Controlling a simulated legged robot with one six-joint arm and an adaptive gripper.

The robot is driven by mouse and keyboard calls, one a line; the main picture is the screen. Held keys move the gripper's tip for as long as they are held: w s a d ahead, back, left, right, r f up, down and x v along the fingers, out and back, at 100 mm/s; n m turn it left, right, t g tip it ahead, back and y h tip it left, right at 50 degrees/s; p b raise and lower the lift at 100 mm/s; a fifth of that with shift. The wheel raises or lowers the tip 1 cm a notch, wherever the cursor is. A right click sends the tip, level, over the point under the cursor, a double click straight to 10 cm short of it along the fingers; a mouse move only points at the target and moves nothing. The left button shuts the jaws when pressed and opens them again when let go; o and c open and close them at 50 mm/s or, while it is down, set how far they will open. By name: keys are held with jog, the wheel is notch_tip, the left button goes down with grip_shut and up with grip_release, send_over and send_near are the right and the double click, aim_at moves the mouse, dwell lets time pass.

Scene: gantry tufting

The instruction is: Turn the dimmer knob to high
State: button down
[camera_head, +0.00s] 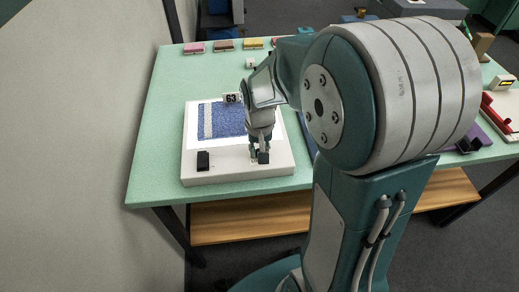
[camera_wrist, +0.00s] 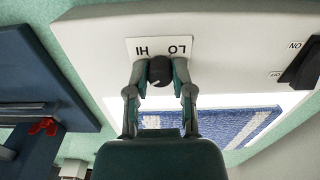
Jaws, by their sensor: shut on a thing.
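The dimmer knob (camera_wrist: 160,71) is a dark round knob on a white plate marked HI and LO (camera_wrist: 180,46), which appears upside down in the wrist view. My gripper (camera_wrist: 160,75) has its two fingers closed on the knob, one on each side. A pale line on the knob shows, pointing toward the left, HI side, of the wrist view. The plate sits on a white light box (camera_head: 240,178) with a lit panel and a blue and white tufted piece. In the head view my gripper (camera_head: 260,154) is at the box's front right and covers the knob.
A black rocker switch (camera_head: 203,161) stands at the box's front left; it also shows at the right of the wrist view (camera_wrist: 302,64), near ON lettering. Coloured blocks (camera_head: 224,45) line the green table's (camera_head: 158,130) back edge.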

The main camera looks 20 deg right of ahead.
jog(key=m, duration=0.4)
jog(key=shift+m, duration=0.4)
jog(key=m, duration=0.3)
jog(key=shift+m, duration=0.3)
jog(key=m, duration=0.3)
jog(key=shift+w+m, duration=0.1)
jog(key=shift+m, duration=2)
jog(key=shift+c, duration=2.4)
grip_release()
jog(key=shift+a, duration=0.1)
